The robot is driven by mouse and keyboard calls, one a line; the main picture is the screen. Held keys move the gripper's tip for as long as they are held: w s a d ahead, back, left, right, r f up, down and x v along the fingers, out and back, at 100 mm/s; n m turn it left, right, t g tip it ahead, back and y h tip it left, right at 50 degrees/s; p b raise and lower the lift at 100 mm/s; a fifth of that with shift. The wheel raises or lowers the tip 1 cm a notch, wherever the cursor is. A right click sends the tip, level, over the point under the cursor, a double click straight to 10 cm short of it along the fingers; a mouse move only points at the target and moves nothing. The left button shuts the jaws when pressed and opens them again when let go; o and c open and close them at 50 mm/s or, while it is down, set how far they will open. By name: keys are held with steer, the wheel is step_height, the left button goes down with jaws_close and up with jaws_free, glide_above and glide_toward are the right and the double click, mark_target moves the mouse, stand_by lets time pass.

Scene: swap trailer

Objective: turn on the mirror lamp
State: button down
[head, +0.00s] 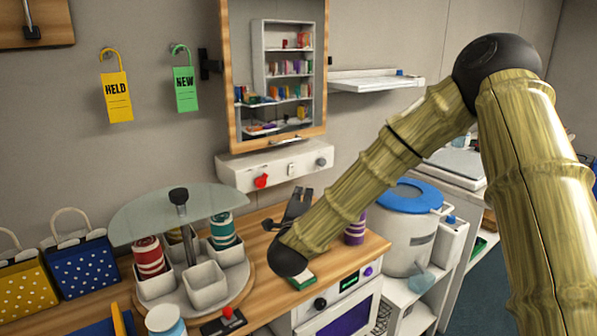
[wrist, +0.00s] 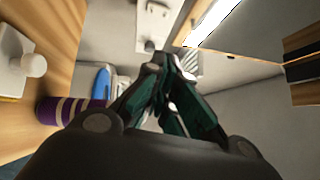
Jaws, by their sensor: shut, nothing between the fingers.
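The mirror (head: 285,75) hangs on the wall in a wooden frame. Below it is a white control box (head: 235,172) with a red knob (head: 261,181), a small pale switch (head: 291,169) and a grey knob (head: 321,162). The box also shows at the top of the wrist view (wrist: 157,22). My gripper (head: 299,198) is shut and empty, in front of and below the box, fingers pointing up towards it. In the wrist view the fingertips (wrist: 170,62) appear just below the grey knob (wrist: 150,46); contact cannot be told. A bright strip (wrist: 213,22) shows beside the wooden frame; its source is unclear.
A round carousel (head: 200,300) with a glass top (head: 150,215) stands left of my gripper. A purple striped cup (head: 355,228) stands behind my forearm; it also shows in the wrist view (wrist: 70,111). A blue-lidded white bucket (head: 405,235) is at right.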

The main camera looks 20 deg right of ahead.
mark_target(292, 170)
steer(key=shift+w+a+p+x, duration=0.2)
steer(key=shift+a+p+x, duration=0.35)
steer(key=shift+x, duration=1.6)
steer(key=shift+w+a+p+x, duration=0.25)
steer(key=shift+p+x, duration=0.5)
steer(key=shift+x, duration=1.4)
steer(key=shift+w+a+p+x, duration=0.15)
steer(key=shift+a+p+x, duration=0.4)
steer(key=shift+x, duration=1.6)
steer(key=shift+d+r, duration=0.1)
steer(key=shift+d, duration=0.1)
